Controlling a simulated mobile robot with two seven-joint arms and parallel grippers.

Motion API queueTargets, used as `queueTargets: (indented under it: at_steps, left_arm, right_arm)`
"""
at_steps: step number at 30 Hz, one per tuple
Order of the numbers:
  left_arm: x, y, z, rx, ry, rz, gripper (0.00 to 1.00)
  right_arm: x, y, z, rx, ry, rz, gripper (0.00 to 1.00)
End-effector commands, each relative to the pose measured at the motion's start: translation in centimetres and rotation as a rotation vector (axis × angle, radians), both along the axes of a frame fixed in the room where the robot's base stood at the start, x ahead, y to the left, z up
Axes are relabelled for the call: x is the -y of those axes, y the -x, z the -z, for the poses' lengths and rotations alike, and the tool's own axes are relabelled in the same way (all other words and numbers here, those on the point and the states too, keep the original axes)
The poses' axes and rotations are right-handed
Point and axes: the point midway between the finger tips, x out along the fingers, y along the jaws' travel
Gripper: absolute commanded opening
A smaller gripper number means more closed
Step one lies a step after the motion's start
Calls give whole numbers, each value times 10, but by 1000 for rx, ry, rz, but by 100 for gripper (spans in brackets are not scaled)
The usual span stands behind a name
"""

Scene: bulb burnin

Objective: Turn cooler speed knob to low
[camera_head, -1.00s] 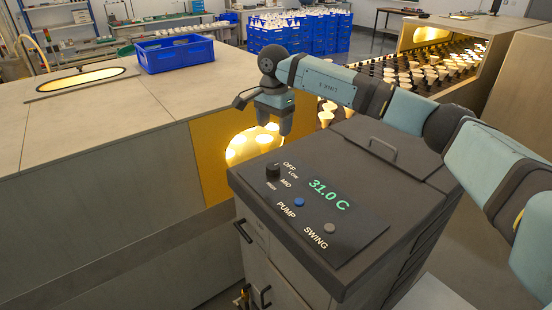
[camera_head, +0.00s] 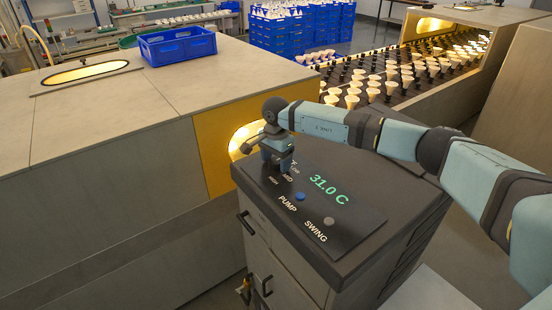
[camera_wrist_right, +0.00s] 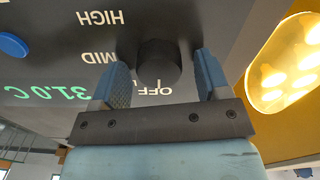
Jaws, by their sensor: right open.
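The cooler (camera_head: 352,235) is a grey cabinet with a dark sloping control panel and a green "31.0 C" readout (camera_head: 328,184). My right gripper (camera_head: 275,165) is low over the panel's far-left corner and hides the knob in the head view. In the right wrist view, the black round speed knob (camera_wrist_right: 160,62) lies between the two blue fingers of that gripper (camera_wrist_right: 161,70). The fingers are open, with a gap on each side of the knob. OFF, MID and HIGH appear upside down; LOW is mostly hidden. My left gripper is out of view.
A blue pump button (camera_head: 300,196) and a grey swing button (camera_head: 329,221) are on the panel. A yellow-framed glowing opening (camera_head: 215,158) adjoins the cooler. A blue crate (camera_head: 177,47) sits on the long housing. Bulbs fill a conveyor (camera_head: 400,80) behind.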

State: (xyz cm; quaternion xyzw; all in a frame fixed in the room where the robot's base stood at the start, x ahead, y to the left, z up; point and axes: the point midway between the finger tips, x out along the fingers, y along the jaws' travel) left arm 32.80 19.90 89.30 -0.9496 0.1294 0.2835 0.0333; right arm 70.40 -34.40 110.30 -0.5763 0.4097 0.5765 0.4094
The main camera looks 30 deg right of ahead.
Motion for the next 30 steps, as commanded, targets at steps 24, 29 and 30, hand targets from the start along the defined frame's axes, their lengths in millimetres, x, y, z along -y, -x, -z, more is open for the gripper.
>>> queueTargets:
  at_steps: [24,29,30]
  left_arm:
    - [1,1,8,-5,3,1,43]
    - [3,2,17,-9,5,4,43]
    - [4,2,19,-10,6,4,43]
  right_arm:
    - [0,0,1,1,0,78,20]
    - [0,1,2,1,-1,182,20]
    - [0,1,2,1,-1,214,20]
